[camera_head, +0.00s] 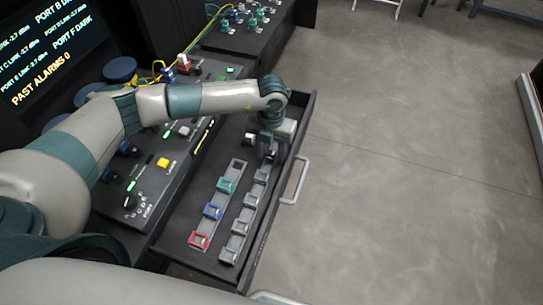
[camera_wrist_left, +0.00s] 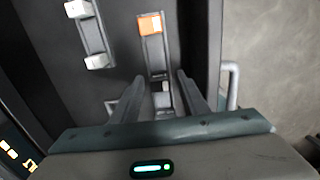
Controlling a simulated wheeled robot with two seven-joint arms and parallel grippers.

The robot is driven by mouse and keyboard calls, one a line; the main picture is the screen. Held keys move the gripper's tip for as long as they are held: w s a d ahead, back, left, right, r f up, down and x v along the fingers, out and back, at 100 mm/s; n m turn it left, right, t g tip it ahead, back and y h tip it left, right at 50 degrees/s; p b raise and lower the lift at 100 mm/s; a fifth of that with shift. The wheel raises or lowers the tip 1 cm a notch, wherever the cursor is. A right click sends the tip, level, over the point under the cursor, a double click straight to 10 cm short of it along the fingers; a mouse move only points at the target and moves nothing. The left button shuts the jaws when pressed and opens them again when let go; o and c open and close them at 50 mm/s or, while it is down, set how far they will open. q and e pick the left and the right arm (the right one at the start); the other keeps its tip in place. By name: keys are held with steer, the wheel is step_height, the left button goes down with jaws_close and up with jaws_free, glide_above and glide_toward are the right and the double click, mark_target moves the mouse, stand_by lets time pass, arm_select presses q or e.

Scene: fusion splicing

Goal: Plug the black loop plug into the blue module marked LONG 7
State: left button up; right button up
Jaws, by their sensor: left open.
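My left gripper (camera_head: 270,154) is over the far part of the open drawer, pointing down. In the left wrist view its two fingers (camera_wrist_left: 160,77) are apart, on either side of a grey slotted strip with a small pale piece (camera_wrist_left: 163,98) low between them. I cannot tell whether they touch it. Another blue module (camera_head: 168,76) is at the back of the panel. No LONG 7 marking is readable. I cannot make out the black loop plug for certain. My right gripper is not in view.
The dark drawer (camera_head: 190,262) holds a second row of grey holders (camera_head: 236,228). An orange and white block (camera_wrist_left: 151,24) is on the strip ahead of my fingers. The drawer handle (camera_head: 296,180) faces open floor. A control panel (camera_head: 150,190) with knobs lies left.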

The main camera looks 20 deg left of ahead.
mark_target(271, 152)
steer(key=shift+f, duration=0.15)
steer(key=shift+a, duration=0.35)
arm_select(q)
steer(key=shift+b, duration=0.35)
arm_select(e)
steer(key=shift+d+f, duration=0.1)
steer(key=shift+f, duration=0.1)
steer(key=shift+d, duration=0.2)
arm_select(q)
jaws_close()
steer(key=shift+r, duration=0.15)
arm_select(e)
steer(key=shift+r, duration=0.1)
arm_select(q)
steer(key=shift+r+p, duration=0.6)
steer(key=shift+r, duration=0.35)
steer(key=shift+r+p, duration=0.85)
steer(key=shift+r, duration=1)
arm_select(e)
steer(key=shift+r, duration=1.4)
